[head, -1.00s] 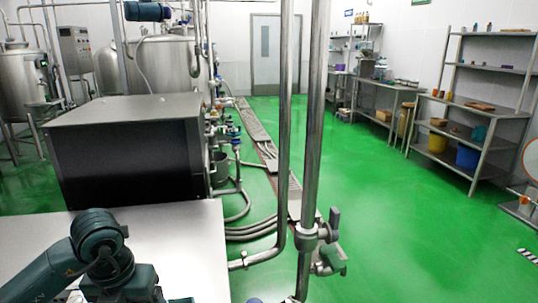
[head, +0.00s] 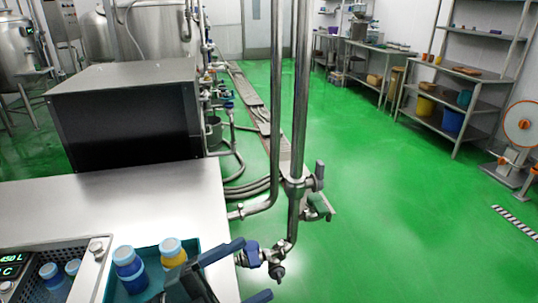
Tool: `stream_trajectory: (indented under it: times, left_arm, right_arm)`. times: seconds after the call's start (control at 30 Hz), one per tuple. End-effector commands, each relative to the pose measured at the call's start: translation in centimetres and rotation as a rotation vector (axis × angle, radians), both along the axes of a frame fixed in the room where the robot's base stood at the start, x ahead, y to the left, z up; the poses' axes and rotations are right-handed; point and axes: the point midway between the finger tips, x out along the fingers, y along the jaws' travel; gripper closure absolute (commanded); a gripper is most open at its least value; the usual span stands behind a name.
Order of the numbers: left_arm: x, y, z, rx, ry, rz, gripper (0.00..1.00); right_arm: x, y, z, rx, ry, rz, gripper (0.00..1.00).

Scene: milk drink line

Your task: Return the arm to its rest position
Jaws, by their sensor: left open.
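My left gripper (head: 257,267) is at the bottom of the head view, beside the right edge of the steel table (head: 150,200). Its two dark fingers are spread apart and point right, with nothing visible between them. The rest of the left arm is mostly out of the picture. Just left of the gripper, a blue bottle (head: 130,270) and a yellow bottle (head: 172,252) stand in a teal tray (head: 195,245). The gripper partly overlaps the tray in the picture; I cannot tell whether they touch. My right gripper is not in view.
A dark perforated crate (head: 55,256) with blue-capped bottles stands at bottom left, next to a display. A black box machine (head: 125,120) sits at the table's back. Steel pipes (head: 300,110) with a valve (head: 252,254) rise beside the table. Green floor (head: 380,200) is open right; shelves (head: 440,110) line the wall.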

Motion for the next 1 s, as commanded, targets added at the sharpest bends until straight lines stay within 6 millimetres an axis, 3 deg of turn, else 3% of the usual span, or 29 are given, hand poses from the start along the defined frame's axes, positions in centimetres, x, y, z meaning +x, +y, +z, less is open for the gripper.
stream_trajectory:
  times: [0.07, 0.17, 0.3, 0.4, 0.5, 0.67, 1.0]
  left_arm:
    - [1.8, 2.5, -1.2, -0.175, 0.229, 0.218, 0.18]
    - [2.9, 6.2, -6.1, -0.311, 0.554, 0.488, 0.18]
    - [0.1, 9.5, -14.8, -0.367, 0.994, 0.751, 0.18]
    - [-3.0, 10.2, -19.1, -0.361, 1.218, 0.841, 0.18]
    - [-5.4, 10.2, -21.6, -0.35, 1.364, 0.883, 0.18]
    - [-6.9, 10.2, -23.0, -0.339, 1.45, 0.902, 0.18]
    - [-6.9, 10.2, -23.0, -0.339, 1.449, 0.901, 0.18]
  right_arm:
    - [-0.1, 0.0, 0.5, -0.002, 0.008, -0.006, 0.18]
    - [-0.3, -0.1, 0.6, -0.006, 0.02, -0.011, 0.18]
    - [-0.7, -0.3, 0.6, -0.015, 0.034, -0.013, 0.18]
    - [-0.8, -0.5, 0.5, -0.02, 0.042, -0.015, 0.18]
    - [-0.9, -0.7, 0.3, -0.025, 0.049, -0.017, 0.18]
    - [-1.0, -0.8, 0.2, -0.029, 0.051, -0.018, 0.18]
    - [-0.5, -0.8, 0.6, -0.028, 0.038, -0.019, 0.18]
